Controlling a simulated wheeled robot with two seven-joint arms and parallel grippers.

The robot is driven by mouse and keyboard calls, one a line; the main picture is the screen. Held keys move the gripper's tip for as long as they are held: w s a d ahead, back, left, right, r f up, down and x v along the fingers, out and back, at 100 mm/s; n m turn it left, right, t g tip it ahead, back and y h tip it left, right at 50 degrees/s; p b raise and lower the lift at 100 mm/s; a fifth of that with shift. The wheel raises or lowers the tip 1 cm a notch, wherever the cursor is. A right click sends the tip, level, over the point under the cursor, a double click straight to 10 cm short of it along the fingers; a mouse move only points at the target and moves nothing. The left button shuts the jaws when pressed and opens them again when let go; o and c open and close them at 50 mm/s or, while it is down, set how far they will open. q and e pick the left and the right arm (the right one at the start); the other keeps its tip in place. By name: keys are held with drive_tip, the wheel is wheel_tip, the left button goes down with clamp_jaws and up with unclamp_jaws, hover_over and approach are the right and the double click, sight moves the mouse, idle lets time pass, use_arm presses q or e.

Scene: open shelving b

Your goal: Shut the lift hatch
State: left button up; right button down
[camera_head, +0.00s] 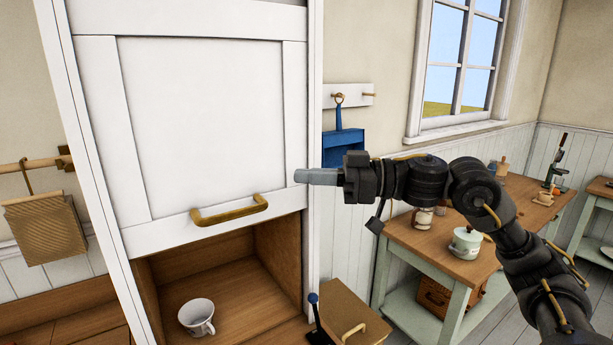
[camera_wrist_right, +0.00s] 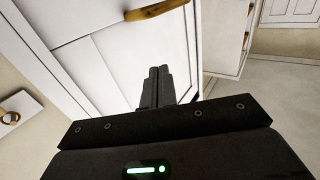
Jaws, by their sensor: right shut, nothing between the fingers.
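The lift hatch (camera_head: 203,125) is a white panelled sliding door in a tall white frame, raised part way, with an open gap below it. Its brass handle (camera_head: 230,210) is on the bottom rail; a brass handle (camera_wrist_right: 153,11) also shows at the top of the right wrist view. My right gripper (camera_head: 299,176) is shut and empty, pointing left, in front of the hatch's right edge and up and right of the handle. In the wrist view its fingers (camera_wrist_right: 161,72) are together, with white panels beyond. I cannot tell if they touch the hatch. My left gripper is not in view.
A white cup (camera_head: 197,316) stands on the wooden floor of the lift opening. A wooden box (camera_head: 352,314) with a brass handle is at the lower right of the frame. A table (camera_head: 455,262) with a lidded pot (camera_head: 466,243) stands right, under my right arm.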

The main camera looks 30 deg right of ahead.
sight(273, 195)
drive_tip(key=p+x, duration=0.3)
drive_tip(key=x, duration=0.5)
drive_tip(key=shift+w+d+r, duration=0.15)
drive_tip(key=shift+w, duration=0.05)
wheel_tip(273, 195, down, 3)
drive_tip(key=shift+s+d+f+p, duration=0.1)
drive_tip(key=shift+s+d+p, duration=0.1)
drive_tip(key=shift+p, duration=0.25)
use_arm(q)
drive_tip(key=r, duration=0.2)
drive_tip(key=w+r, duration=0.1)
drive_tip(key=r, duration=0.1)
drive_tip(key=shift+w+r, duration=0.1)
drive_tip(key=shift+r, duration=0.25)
use_arm(e)
drive_tip(key=shift+s+d+f, duration=0.1)
drive_tip(key=shift+d+f, duration=0.15)
drive_tip(key=shift+f, duration=0.3)
drive_tip(key=shift+a, duration=0.1)
